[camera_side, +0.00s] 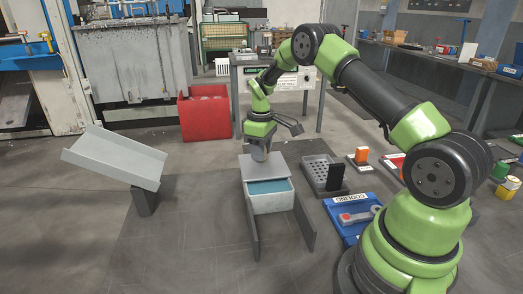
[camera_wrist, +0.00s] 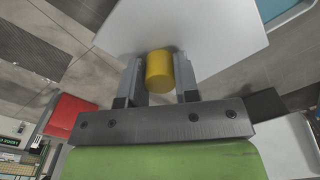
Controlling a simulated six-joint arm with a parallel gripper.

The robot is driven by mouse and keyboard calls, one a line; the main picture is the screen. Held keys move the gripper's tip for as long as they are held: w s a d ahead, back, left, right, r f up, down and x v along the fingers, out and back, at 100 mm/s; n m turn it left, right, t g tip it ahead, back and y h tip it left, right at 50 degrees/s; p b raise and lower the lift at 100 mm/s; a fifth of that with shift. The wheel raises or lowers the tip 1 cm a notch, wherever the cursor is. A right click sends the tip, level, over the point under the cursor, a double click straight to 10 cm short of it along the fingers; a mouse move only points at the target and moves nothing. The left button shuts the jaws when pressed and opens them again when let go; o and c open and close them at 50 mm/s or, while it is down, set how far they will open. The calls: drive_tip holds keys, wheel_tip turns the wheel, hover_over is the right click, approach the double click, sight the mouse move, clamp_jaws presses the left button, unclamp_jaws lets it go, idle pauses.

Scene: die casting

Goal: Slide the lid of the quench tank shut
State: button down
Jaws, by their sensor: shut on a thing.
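The quench tank (camera_side: 284,206) is a pale box on the floor with blue water showing at its near end. Its flat grey lid (camera_side: 280,165) covers the far part and leaves the near part open. My gripper (camera_side: 260,154) points down over the lid. In the wrist view the gripper (camera_wrist: 159,86) is shut on a yellow knob (camera_wrist: 159,70) that stands on the lid (camera_wrist: 205,28). The side view does not show the knob clearly, as my gripper hides it. A strip of blue water (camera_wrist: 288,13) shows at the top right of the wrist view.
Dark panels (camera_side: 251,225) flank the tank's near end. A grey sloped chute (camera_side: 115,158) stands at the left, with a red bin (camera_side: 206,118) behind. A perforated tray (camera_side: 318,174) and a blue cooling tray (camera_side: 345,227) lie at the right, near my arm.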

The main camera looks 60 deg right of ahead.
drive_tip(key=c, duration=0.8)
unclamp_jaws()
drive_tip(key=shift+w+d, duration=0.1)
drive_tip(key=shift+d, duration=0.05)
drive_tip(key=shift+c, duration=0.2)
wheel_tip(320, 180, up, 10)
drive_tip(key=shift+f, duration=0.15)
